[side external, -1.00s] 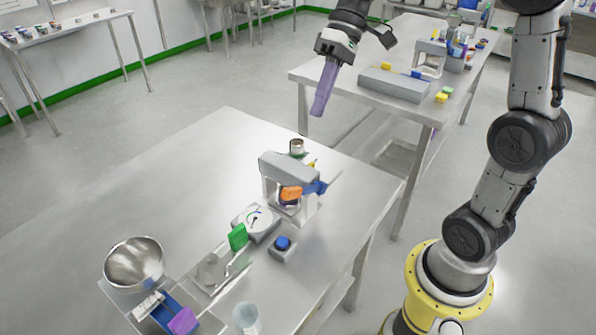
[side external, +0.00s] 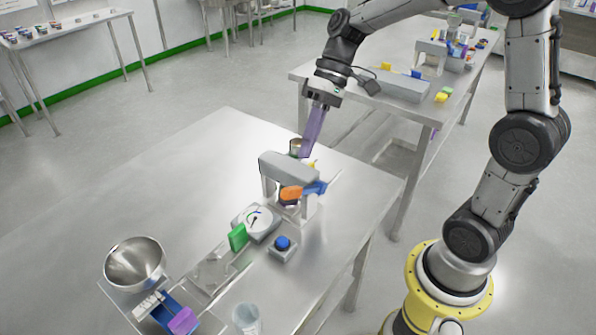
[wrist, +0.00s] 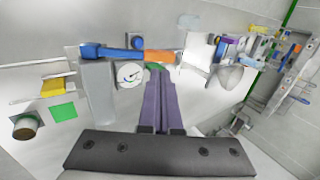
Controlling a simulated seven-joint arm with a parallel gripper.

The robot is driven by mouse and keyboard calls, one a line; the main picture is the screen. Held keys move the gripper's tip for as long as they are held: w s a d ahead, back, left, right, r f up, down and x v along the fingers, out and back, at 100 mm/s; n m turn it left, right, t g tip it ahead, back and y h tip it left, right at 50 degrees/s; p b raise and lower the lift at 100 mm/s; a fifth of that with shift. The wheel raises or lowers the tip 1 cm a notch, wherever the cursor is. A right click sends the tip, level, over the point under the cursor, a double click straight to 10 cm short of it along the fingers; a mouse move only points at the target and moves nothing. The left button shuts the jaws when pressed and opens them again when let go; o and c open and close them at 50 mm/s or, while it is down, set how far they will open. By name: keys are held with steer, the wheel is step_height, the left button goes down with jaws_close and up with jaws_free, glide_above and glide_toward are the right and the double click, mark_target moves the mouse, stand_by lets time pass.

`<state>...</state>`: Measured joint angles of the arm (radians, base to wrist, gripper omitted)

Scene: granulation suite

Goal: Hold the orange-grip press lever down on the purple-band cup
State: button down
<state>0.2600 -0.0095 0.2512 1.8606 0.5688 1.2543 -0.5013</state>
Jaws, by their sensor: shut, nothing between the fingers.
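The press (side external: 283,163) is a grey frame on the steel table. Its lever has an orange grip (side external: 291,193) and a blue arm (side external: 316,187); in the wrist view the orange grip (wrist: 163,57) lies just beyond my fingertips. Under the grip in the side view is a small dark, purplish object, mostly hidden; I cannot make out a purple-band cup clearly. My gripper (side external: 304,154) has long purple fingers, shut and empty, pointing down behind and above the press. In the wrist view the fingers (wrist: 155,80) lie side by side, apparently apart from the lever.
A dial gauge (side external: 258,222), green block (side external: 238,237) and blue button box (side external: 282,246) stand in front of the press. A metal cup (side external: 296,145) is behind it. A steel bowl (side external: 134,262) and clear cup (side external: 246,318) are nearer. The table's left is clear.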

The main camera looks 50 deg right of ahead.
mark_target(292, 188)
steer(key=x, duration=0.6)
stand_by(0.3)
steer(key=shift+a+f+h, duration=0.55)
steer(key=shift+a+h, duration=0.2)
steer(key=shift+h, duration=0.05)
steer(key=a+f+h, duration=0.1)
steer(key=f+h, duration=0.2)
steer(key=a+f+h, duration=0.1)
steer(key=shift+a+f+h, duration=0.3)
steer(key=shift+a, duration=0.05)
steer(key=shift+s+a+f+h, duration=0.1)
steer(key=shift+f+h, duration=0.15)
steer(key=shift+f, duration=0.45)
steer(key=shift+s+a+f+h, duration=0.1)
steer(key=shift+f+h, duration=0.15)
steer(key=shift+f, duration=0.5)
stand_by(1.1)
step_height(292, 188, up, 15)
steer(key=a, duration=0.2)
steer(key=shift+w, duration=0.3)
